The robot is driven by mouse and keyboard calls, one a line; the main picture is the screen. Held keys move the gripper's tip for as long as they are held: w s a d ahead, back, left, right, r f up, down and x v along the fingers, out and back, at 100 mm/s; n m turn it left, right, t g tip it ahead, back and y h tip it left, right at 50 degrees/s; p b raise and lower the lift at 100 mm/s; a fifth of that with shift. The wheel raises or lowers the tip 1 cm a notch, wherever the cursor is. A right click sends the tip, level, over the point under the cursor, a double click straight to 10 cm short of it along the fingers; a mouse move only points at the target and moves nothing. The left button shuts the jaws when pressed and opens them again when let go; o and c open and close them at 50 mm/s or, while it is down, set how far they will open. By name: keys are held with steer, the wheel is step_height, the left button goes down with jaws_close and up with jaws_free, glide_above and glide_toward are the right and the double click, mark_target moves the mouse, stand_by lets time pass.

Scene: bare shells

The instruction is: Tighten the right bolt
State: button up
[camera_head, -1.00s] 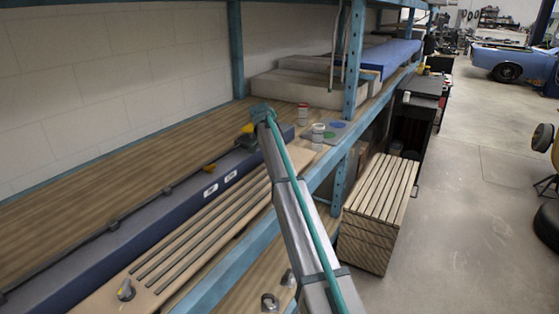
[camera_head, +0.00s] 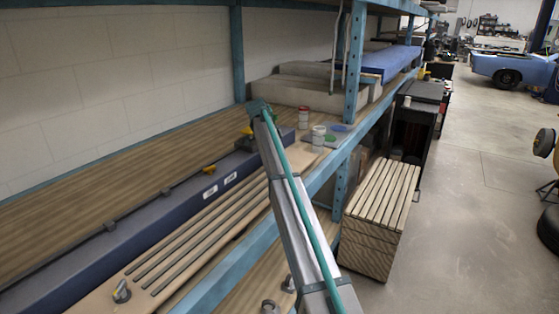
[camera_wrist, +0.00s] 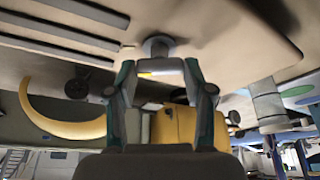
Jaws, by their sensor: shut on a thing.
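A light wooden board (camera_head: 190,248) with dark slots lies along the shelf's front. The left bolt (camera_head: 122,291), grey with a yellow mark, stands at its near end. My arm reaches to the board's far end and hides the right bolt and my fingertips in the head view. In the wrist view, the right bolt (camera_wrist: 158,47) joins the board's face, its round grey base against the surface. My gripper (camera_wrist: 160,72) is shut on the bolt's grey, yellow-marked head, one finger on each side.
A dark blue beam (camera_head: 150,222) with white labels and a yellow handle (camera_head: 210,169) runs behind the board. A blue shelf post (camera_head: 354,60) rises nearby. A slatted wooden crate (camera_head: 380,215) stands right.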

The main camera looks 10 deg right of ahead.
stand_by(0.4)
steer(key=o, duration=1.2)
steer(key=shift+c, duration=0.2)
steer(key=shift+r, duration=0.1)
steer(key=v, duration=1.1)
steer(key=shift+r, duration=0.4)
